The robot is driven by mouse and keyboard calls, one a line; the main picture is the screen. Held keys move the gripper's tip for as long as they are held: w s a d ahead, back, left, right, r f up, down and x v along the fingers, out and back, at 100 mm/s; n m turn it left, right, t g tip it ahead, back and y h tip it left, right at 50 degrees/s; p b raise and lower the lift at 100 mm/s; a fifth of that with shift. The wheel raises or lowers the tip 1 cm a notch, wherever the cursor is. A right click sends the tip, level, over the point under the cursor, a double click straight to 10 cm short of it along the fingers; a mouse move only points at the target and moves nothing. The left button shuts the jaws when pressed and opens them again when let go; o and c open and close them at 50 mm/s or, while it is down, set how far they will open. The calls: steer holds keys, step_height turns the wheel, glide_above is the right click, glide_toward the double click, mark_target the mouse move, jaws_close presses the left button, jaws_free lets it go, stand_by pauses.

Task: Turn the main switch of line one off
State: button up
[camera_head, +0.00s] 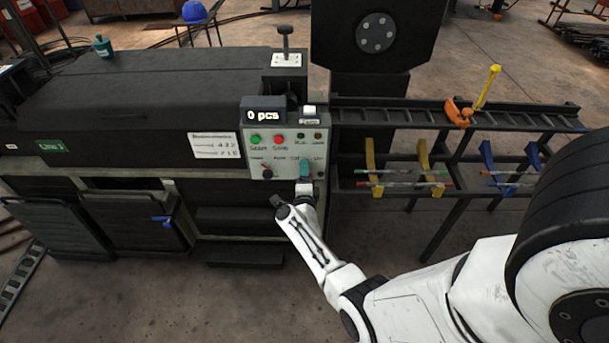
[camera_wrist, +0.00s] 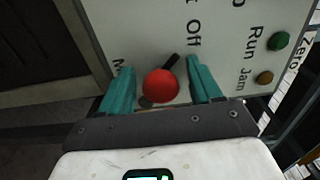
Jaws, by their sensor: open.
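The control panel (camera_head: 262,139) is a light grey box face on the machine marked Line 1. In the wrist view, a round red knob (camera_wrist: 160,87) shows between the fingers, with a short black bar beyond it slanting up and right. "Off" is printed beside the bar, and a label starting with "M" is partly hidden by the left finger. My gripper (camera_wrist: 163,70) is open, its teal fingers on either side of the knob, with gaps on both sides. In the head view, my gripper (camera_head: 305,169) is at the panel's lower right and hides the switch there.
A green button (camera_head: 255,140) and a red button (camera_head: 278,140) sit on the upper panel, with a black knob (camera_head: 267,173) at the lower left. A display (camera_head: 263,115) reads "0 pcs". A black rack (camera_head: 450,117) stands to the right.

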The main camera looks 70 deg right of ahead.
steer(key=shift+s, duration=0.1)
steer(key=p+v, duration=0.3)
steer(key=v, duration=0.7)
steer(key=shift+a, duration=0.4)
